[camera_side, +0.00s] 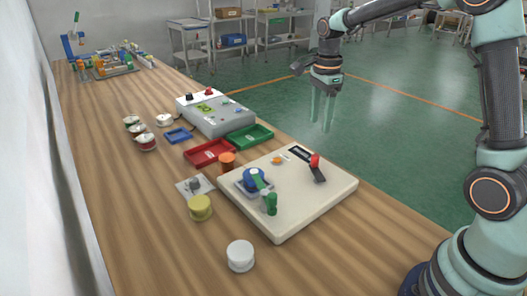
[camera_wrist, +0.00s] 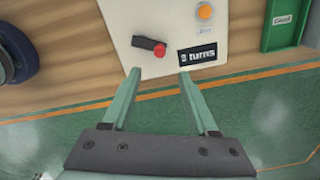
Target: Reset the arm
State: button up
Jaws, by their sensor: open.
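My gripper (camera_side: 322,112) is raised in the air at the far side of the table, past its edge and over the green floor in the side view. Its two green fingers are apart and empty; they also show in the wrist view (camera_wrist: 162,100). A cream board (camera_side: 325,205) lies on the wooden table. On it are a lever with a red knob (camera_side: 314,161), an orange button (camera_side: 277,160), a black display (camera_wrist: 198,55) reading what looks like "3 turns", a blue round part (camera_side: 255,180) and a green peg (camera_side: 271,204). My gripper touches none of these.
A grey box (camera_side: 215,118) with two knobs stands behind the board, near a red tray (camera_side: 209,153), a green tray (camera_side: 249,138) and a blue tray (camera_side: 178,136). Yellow (camera_side: 200,207) and white (camera_side: 240,256) spools stand in front. Several spools stand at left. Air around my gripper is clear.

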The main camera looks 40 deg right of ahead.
jog(key=s+a+r+n+t, duration=0.2)
jog(key=s+a+r+n, duration=0.1)
jog(key=s+n, duration=0.4)
jog(key=s+a+r+n+t, duration=0.3)
jog(key=s+a+n, duration=0.2)
jog(key=n, duration=0.9)
jog(key=shift+s+a+n+t, duration=0.2)
jog(key=shift+s+n+t, duration=0.1)
jog(key=shift+s, duration=1)
jog(key=shift+r, duration=0.15)
